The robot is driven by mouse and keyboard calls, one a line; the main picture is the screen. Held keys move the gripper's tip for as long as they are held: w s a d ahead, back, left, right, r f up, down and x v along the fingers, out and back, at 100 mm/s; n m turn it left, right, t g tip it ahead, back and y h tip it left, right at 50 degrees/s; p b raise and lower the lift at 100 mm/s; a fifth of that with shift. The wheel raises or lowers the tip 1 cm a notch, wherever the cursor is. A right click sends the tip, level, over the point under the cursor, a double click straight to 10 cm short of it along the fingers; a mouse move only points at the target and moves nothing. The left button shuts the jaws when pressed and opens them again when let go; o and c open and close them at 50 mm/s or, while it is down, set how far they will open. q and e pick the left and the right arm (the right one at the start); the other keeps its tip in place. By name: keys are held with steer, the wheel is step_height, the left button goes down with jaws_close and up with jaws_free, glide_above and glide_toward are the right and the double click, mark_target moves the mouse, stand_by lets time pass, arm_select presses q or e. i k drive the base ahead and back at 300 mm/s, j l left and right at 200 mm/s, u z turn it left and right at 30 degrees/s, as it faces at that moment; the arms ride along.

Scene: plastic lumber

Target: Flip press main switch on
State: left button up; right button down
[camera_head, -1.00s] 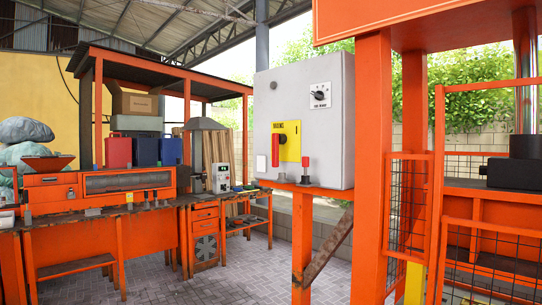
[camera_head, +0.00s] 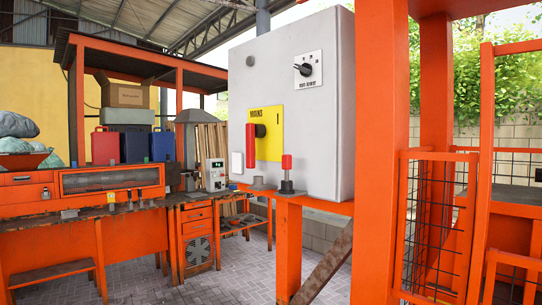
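The press control box (camera_head: 320,120) is a grey cabinet in the middle of the head view, on an orange frame. On its front is a yellow plate (camera_head: 272,118) marked MAINS. The red main switch handle (camera_head: 251,146) is on the left part of this plate and hangs downward from its pivot. A black rotary knob (camera_head: 304,69) on a white plate is higher up to the right. Neither of my grippers shows in this view.
A red-topped post (camera_head: 287,170) stands on the orange ledge below the box. The orange press frame (camera_head: 381,150) and a mesh guard (camera_head: 437,220) stand at the right. An orange workbench (camera_head: 80,240) is at the left. Paved floor (camera_head: 235,275) is open between.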

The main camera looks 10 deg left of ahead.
mark_target(253, 130)
steer(key=i+j+z, duration=0.1)
steer(key=i+j, duration=0.15)
steer(key=i+j+z, duration=0.1)
steer(key=j, duration=0.25)
steer(key=i+j+z, duration=0.1)
steer(key=i+j, duration=0.4)
steer(key=j, duration=0.2)
steer(key=i+j+z, duration=0.15)
steer(key=j, duration=0.2)
